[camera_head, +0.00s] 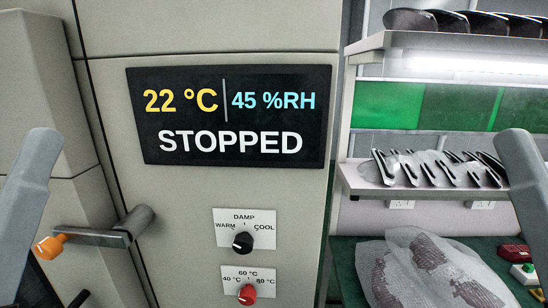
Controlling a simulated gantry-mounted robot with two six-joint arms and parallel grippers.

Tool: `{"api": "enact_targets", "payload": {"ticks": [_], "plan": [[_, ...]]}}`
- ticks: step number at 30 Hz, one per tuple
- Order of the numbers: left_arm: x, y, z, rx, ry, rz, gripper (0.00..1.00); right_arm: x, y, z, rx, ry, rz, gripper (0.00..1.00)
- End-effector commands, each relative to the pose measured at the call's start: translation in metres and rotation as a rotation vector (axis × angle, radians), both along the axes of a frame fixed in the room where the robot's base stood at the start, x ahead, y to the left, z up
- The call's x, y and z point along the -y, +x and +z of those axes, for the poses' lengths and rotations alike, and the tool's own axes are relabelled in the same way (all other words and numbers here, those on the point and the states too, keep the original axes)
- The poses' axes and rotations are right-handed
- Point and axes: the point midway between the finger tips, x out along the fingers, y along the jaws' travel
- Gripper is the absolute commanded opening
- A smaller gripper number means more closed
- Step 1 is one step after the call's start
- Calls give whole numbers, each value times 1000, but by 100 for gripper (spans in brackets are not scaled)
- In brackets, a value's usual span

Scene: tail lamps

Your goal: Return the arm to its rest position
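My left arm (28,205) shows as a grey link at the left edge, in front of the cabinet. My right arm (526,180) shows as a similar grey link at the right edge, in front of the shelving. Neither gripper is in view, so whether they are open or hold anything is hidden. The cabinet display (232,115) reads 22 °C, 45 %RH and STOPPED.
A dark lever handle (95,237) with an orange end (50,245) juts from the cabinet. Below the display are a black knob (243,242) and a red knob (247,294). Lamps in clear wrap (430,268) lie on the green bench at right, beneath a shelf (440,196).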

Motion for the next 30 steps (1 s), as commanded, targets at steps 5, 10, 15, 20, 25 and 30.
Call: {"api": "enact_targets", "payload": {"ticks": [5, 10, 15, 20, 25, 30], "plan": [[0, 1, 119, -4, -1, -1, 74, 0, 1, 119, -3, 0, -1, 50], [1, 2, 202, -5, -2, -2, 74, 0, 1, 202, -3, 0, 0, 50], [1, 2, 275, -6, -2, -2, 74, 0, 1, 276, -3, 0, 0, 50], [1, 2, 307, -7, -3, -2, 74, 0, 1, 308, -3, 0, 0, 50], [1, 3, 308, -7, -3, -2, 74, 0, 1, 309, -4, 0, 0, 50], [1, 2, 306, -7, -3, -2, 74, 0, 1, 307, -4, 0, 0, 50]]}}
